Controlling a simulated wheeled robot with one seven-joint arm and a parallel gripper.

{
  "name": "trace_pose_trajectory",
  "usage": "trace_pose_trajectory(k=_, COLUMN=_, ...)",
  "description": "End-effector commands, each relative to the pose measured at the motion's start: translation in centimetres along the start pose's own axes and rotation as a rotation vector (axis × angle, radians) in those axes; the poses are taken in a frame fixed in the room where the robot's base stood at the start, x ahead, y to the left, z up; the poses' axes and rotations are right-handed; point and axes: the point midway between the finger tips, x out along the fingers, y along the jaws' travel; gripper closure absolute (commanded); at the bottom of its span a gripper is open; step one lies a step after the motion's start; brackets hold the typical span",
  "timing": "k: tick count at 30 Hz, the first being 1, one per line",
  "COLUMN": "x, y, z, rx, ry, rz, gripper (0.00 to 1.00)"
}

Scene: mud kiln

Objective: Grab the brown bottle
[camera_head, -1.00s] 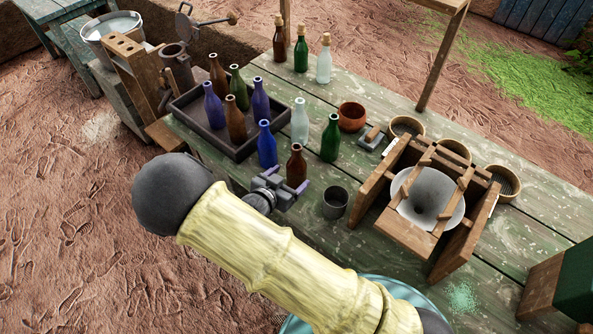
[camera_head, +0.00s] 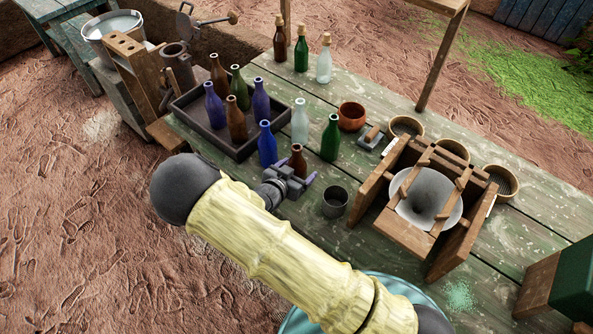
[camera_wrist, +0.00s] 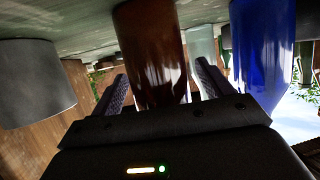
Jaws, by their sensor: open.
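A brown bottle (camera_head: 297,156) stands on the green table near its front edge, with its lower part hidden behind my gripper (camera_head: 298,170). In the wrist view the picture is turned over, with the tabletop at the top. There the brown bottle (camera_wrist: 153,50) appears between the two open fingers of my gripper (camera_wrist: 160,75). The fingers lie on either side of it and do not close on it; I cannot tell whether either touches it. Other brown bottles stand in the tray (camera_head: 218,76) and, corked, at the back (camera_head: 279,42).
A blue bottle (camera_head: 267,146) stands just left of the brown one; green (camera_head: 331,140) and clear (camera_head: 300,122) bottles stand behind. A grey cup (camera_head: 335,202) is close on the right. The dark tray (camera_head: 190,122) and a wooden-framed funnel (camera_head: 428,190) flank the area.

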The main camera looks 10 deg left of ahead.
Motion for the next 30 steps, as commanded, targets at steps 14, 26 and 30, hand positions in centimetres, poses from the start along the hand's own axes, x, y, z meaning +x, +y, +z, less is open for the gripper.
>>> trace_pose_trajectory(k=14, x=-0.1, y=-0.1, z=0.0, rx=0.0, ry=0.001, rz=-0.002, gripper=0.75)
trace_pose_trajectory(k=26, x=-0.9, y=-0.1, z=-1.9, rx=0.004, ry=0.001, rz=-0.002, gripper=0.75)
trace_pose_trajectory(k=30, x=-1.7, y=-0.1, z=-4.0, rx=0.006, ry=0.001, rz=-0.002, gripper=0.75)
